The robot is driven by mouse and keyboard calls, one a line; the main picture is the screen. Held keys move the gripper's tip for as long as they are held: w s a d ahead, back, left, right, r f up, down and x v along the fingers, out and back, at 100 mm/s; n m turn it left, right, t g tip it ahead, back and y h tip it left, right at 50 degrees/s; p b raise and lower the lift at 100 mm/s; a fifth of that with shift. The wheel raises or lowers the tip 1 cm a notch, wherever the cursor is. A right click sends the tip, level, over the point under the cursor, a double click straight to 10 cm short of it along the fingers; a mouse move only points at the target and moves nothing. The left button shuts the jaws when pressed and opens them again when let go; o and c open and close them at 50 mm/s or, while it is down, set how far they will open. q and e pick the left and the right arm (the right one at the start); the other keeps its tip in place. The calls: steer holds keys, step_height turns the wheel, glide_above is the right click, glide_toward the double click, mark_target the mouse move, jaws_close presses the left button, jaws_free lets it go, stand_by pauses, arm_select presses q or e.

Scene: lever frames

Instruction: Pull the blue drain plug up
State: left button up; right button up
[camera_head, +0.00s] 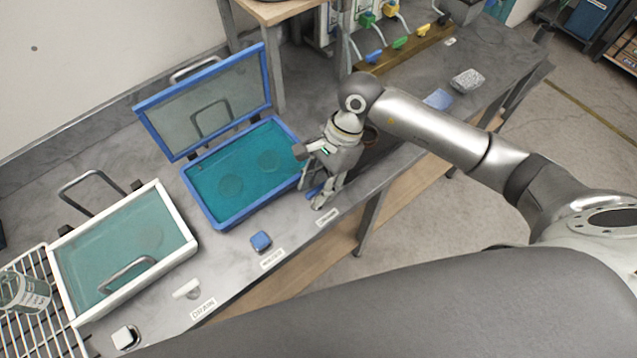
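A blue tank (222,222) with teal liquid stands on the grey counter, its blue-framed lid (185,118) raised at the back. My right gripper (322,203) points down at the tank's right front corner, above a small label. A small blue part (314,191), which may be the blue drain plug, shows beside its fingers and is mostly hidden by them. I cannot tell whether the fingers touch it or are closed on it. A blue knob (261,241) sits in front of the tank by another label. My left gripper is out of view.
A white tank (188,222) with its lid down stands at the left, with a white lever (187,289) by a drain label and a white knob (125,338) in front. A wire rack (38,328) holds a glass jar. A blue cloth (438,98) lies at the right.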

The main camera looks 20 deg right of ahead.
steer(key=shift+w+d+r, duration=0.1)
steer(key=shift+r, duration=0.15)
steer(key=v, duration=1.1)
steer(key=shift+r, duration=0.2)
steer(key=shift+d, duration=0.1)
